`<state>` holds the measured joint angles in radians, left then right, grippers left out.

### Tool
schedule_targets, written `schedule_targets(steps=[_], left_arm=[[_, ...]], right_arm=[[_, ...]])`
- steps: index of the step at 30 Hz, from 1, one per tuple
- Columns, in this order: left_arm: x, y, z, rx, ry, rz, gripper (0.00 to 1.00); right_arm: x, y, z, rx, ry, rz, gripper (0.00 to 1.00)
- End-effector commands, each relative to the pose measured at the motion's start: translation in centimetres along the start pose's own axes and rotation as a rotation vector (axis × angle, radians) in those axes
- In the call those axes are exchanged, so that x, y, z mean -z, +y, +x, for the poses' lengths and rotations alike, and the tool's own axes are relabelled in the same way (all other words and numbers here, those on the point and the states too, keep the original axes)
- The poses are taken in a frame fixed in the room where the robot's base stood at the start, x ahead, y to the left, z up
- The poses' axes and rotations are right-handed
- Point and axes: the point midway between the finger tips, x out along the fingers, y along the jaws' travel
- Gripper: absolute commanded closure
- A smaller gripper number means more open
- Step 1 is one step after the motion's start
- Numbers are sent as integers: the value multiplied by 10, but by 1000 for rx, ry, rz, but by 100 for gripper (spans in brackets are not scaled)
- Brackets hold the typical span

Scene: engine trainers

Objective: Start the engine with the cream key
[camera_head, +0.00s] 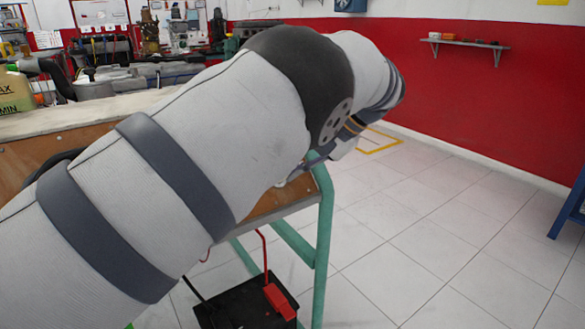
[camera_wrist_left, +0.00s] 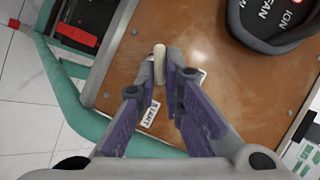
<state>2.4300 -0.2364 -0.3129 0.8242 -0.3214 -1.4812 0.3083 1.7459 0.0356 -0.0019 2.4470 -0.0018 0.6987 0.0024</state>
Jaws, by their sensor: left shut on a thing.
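In the left wrist view, my left gripper (camera_wrist_left: 163,82) is shut on the cream key (camera_wrist_left: 159,56), whose rounded cream end shows between the fingertips. The key is over the brown wooden panel (camera_wrist_left: 215,125); the fingers hide whether it sits in a lock. A white START label (camera_wrist_left: 150,113) lies beside the left finger, and another white label (camera_wrist_left: 203,77) is partly hidden by the right finger. In the head view, my left arm crosses the picture and hides the key; only a small part of the gripper region shows. My right gripper is not in view.
Green frame tubing (camera_wrist_left: 62,95) edges the panel. A black battery (camera_head: 235,305) with a red clamp (camera_head: 280,301) is below. Tiled floor (camera_head: 440,245) at right is clear.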

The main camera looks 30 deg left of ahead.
Motion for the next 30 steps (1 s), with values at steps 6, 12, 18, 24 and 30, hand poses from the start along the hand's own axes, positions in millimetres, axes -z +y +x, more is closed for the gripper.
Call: schedule_targets(steps=[6,12,18,24,30], left_arm=[[0,2,1,40,1,84,100],[0,2,0,57,1,121,100],[0,2,0,62,1,130,100],[0,2,0,61,1,130,100],[0,2,0,61,1,129,72]], right_arm=[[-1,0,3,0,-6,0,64],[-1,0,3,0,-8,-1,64],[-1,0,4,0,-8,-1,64],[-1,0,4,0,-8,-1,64],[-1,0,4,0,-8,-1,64]])
